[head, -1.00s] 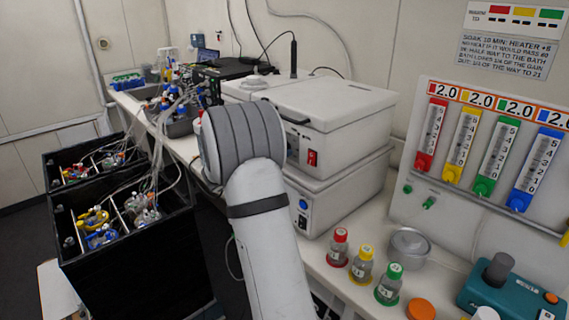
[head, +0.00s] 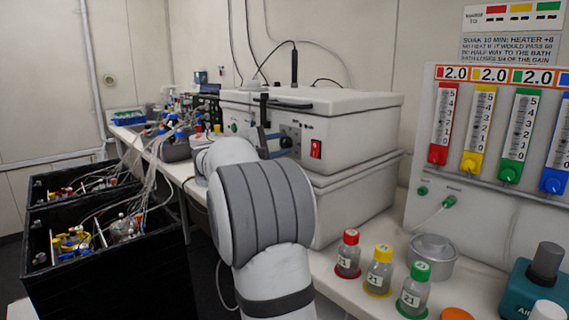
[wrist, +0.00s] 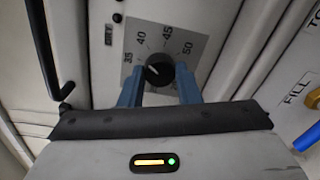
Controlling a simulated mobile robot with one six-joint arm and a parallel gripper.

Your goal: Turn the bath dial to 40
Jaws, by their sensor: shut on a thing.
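The bath dial (wrist: 159,69) is a round black knob on a grey plate (wrist: 196,46) printed 35, 40, 45 and 50. It shows in the wrist view, top centre. A light pointer mark on the knob seems to lean up and left, but I cannot read its exact setting. My gripper (wrist: 159,80) has its blue fingers one on each side of the knob, shut on it. In the head view my gripper (head: 272,141) is at the front of the white bath (head: 345,105), left of its red switch (head: 316,149); my fingers and arm hide the dial there.
A black handle (wrist: 46,55) stands out left of the dial in the wrist view. Bottles with red (head: 351,237), yellow (head: 383,253) and green (head: 421,270) caps stand on the bench before a metal pot (head: 433,251). A sign (head: 510,47) hangs at upper right.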

